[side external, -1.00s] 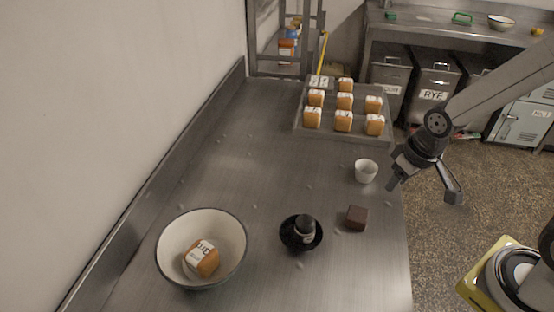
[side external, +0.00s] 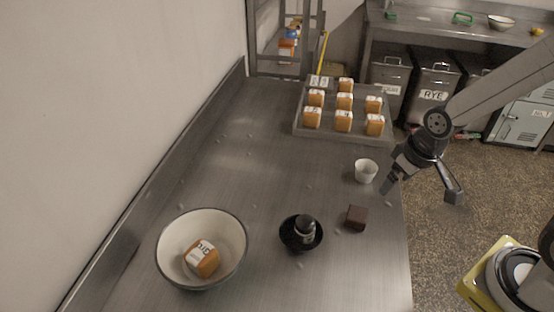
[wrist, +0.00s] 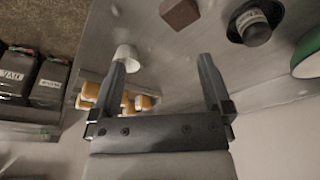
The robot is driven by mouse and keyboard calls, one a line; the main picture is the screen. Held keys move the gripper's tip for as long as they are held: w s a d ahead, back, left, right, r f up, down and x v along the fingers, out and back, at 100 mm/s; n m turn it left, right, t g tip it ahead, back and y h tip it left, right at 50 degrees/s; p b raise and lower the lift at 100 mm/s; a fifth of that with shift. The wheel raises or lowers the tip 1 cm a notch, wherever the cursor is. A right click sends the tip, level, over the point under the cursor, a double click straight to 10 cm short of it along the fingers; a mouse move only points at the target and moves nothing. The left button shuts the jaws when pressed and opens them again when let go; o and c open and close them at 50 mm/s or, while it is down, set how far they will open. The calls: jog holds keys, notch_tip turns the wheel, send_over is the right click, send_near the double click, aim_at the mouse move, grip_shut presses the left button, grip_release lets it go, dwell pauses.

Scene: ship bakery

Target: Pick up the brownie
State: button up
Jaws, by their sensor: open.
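The brownie (side external: 357,217) is a small dark brown block lying on the steel counter near its right edge. It also shows at the top of the wrist view (wrist: 180,13). My gripper (side external: 418,190) is open and empty, up and to the right of the brownie in the side view, near the counter's right edge and apart from it. In the wrist view its two fingers (wrist: 162,62) are spread wide with nothing between their tips, and the brownie appears beyond them.
A white cup (side external: 366,171) stands near my gripper. A black dish with a dark jar (side external: 305,229) is left of the brownie. A bowl (side external: 170,232) holds an orange labelled package. A tray (side external: 312,134) of several similar packages sits at the back. The counter's middle is clear.

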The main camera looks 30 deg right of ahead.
aim_at(357, 217)
jog(key=s+a+f+n+g+h, duration=0.1)
jog(key=f+n+h, duration=0.1)
jog(key=n, duration=0.2)
jog(key=s+a+f+n+g+h, duration=0.1)
jog(key=f+n+h, duration=0.1)
jog(key=f+n, duration=0.1)
jog(key=s+a+f+n+g+h, duration=0.1)
jog(key=a+f+n+h, duration=0.1)
jog(key=n, duration=0.3)
jog(key=shift+s+a+f+n+g+h, duration=0.1)
jog(key=shift+s+f+n+g+h, duration=0.2)
jog(key=shift+f+g, duration=0.1)
jog(key=shift+w+a+f+n+t+h, duration=0.15)
jog(key=shift+f+n+t+h, duration=0.15)
jog(key=shift+n+h, duration=0.4)
jog(key=n+t, duration=0.1)
jog(key=w+a+f+n+t+h, duration=0.1)
jog(key=n, duration=0.1)
jog(key=a+n+t+h, duration=0.1)
jog(key=n, duration=0.1)
jog(key=shift+w+f, duration=0.25)
jog(key=shift+f, duration=0.1)
jog(key=a+n+t, duration=0.1)
jog(key=n, duration=0.1)
jog(key=w+a+f+n+t, duration=0.1)
jog(key=n+t, duration=0.1)
jog(key=w+a+n+t+h, duration=0.1)
jog(key=a+n+t, duration=0.1)
jog(key=shift+a+f, duration=0.1)
jog(key=shift+f, duration=0.25)
